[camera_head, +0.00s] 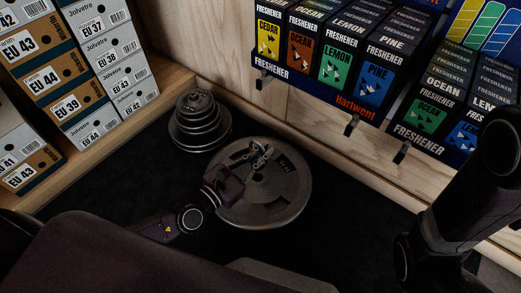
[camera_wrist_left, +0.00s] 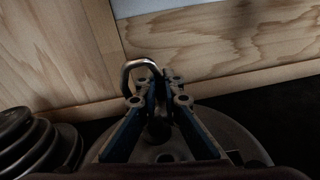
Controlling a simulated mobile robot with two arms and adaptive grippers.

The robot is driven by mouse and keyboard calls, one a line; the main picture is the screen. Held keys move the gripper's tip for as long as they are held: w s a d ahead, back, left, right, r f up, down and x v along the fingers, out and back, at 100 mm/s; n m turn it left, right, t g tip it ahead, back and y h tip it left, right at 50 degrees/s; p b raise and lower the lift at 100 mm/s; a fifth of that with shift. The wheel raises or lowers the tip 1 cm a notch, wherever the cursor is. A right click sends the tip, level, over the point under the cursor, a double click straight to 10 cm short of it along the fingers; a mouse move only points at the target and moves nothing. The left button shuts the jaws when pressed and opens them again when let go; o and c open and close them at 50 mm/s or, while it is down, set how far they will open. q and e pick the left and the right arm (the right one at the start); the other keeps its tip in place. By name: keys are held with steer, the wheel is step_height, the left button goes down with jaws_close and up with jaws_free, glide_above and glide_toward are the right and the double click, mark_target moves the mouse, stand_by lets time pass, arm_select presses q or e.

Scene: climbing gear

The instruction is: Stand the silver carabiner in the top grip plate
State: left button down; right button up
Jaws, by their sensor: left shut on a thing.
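The silver carabiner (camera_wrist_left: 138,66) shows in the left wrist view as a bright curved bar standing up beyond my left fingertips; its lower part is hidden by the fingers. My left gripper (camera_wrist_left: 159,96) is shut on it. In the head view my left gripper (camera_head: 258,156) is over the far part of the large grey top grip plate (camera_head: 286,190), and the carabiner is too small and dark there to make out clearly. The plate lies flat on the dark floor and also shows below the fingers in the left wrist view (camera_wrist_left: 228,140). I cannot tell whether the carabiner touches it.
A stack of smaller dark weight plates (camera_head: 200,124) stands just left of the grip plate. Shoe boxes (camera_head: 85,75) fill the left. A wooden wall with a rack of air fresheners (camera_head: 345,75) stands behind. My right arm is at the right; its gripper is out of frame.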

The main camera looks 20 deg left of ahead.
mark_target(262, 167)
arm_select(q)
steer(key=shift+f, duration=0.35)
step_height(262, 167, down, 4)
steer(key=b, duration=0.4)
steer(key=shift+f, duration=0.1)
steer(key=shift+f+b, duration=0.55)
steer(key=shift+b, duration=0.05)
stand_by(0.4)
steer(key=shift+f+b, duration=0.6)
steer(key=shift+f, duration=0.05)
stand_by(0.4)
steer(key=c, duration=2.5)
jaws_free()
steer(key=shift+c, duration=0.2)
steer(key=shift+o, duration=0.7)
